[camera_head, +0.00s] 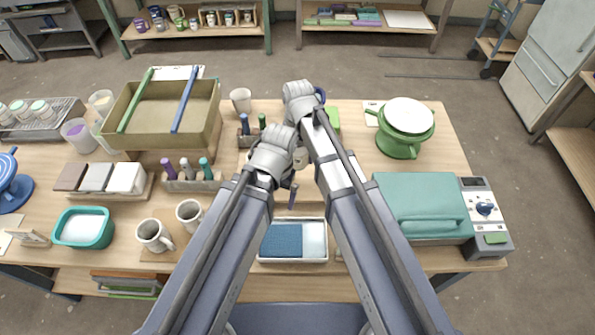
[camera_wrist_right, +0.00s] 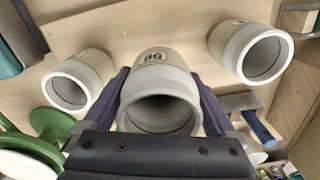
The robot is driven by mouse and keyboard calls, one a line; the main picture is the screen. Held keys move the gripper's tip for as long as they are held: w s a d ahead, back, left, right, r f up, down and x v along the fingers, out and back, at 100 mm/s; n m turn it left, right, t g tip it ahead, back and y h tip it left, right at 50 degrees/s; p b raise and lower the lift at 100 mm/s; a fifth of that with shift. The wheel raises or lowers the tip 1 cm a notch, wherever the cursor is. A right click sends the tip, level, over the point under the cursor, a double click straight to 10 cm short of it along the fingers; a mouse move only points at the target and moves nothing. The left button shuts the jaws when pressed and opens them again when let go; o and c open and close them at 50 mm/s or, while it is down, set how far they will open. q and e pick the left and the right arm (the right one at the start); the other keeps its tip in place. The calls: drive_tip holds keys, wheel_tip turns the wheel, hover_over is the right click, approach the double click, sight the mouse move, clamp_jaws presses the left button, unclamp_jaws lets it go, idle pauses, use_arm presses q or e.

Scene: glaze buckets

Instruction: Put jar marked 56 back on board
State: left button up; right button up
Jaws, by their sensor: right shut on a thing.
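My right gripper (camera_wrist_right: 160,95) is shut on a pale grey jar (camera_wrist_right: 158,60), with one dark purple finger on each side. The jar's mark is upside down in the right wrist view and looks like 56. Its open mouth faces the camera. A pale board (camera_wrist_right: 125,30) is behind it; I cannot tell whether the jar touches it. Two similar jars stand apart from it, one on the left (camera_wrist_right: 78,80) and one on the right (camera_wrist_right: 250,50). In the head view my arms hide most of this area. My left gripper (camera_head: 291,190) is mostly hidden behind its wrist, and its opening does not show.
A holder with colored tools (camera_head: 190,182), two mugs (camera_head: 153,236) and a large olive tray (camera_head: 130,142) are on the left. A white-rimmed tray (camera_head: 293,255) lies between my arms.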

sight(298, 146)
use_arm(q)
drive_tip(key=shift+f+b, duration=2.5)
drive_tip(key=shift+f, duration=0.6)
use_arm(e)
drive_tip(key=shift+f, duration=3.15)
use_arm(q)
drive_tip(key=shift+r, duration=0.15)
use_arm(e)
drive_tip(key=shift+r, duration=0.15)
drive_tip(key=o, duration=1.4)
wheel_tip(298, 146, up, 12)
drive_tip(key=p, duration=1.2)
use_arm(q)
wheel_tip(298, 146, up, 12)
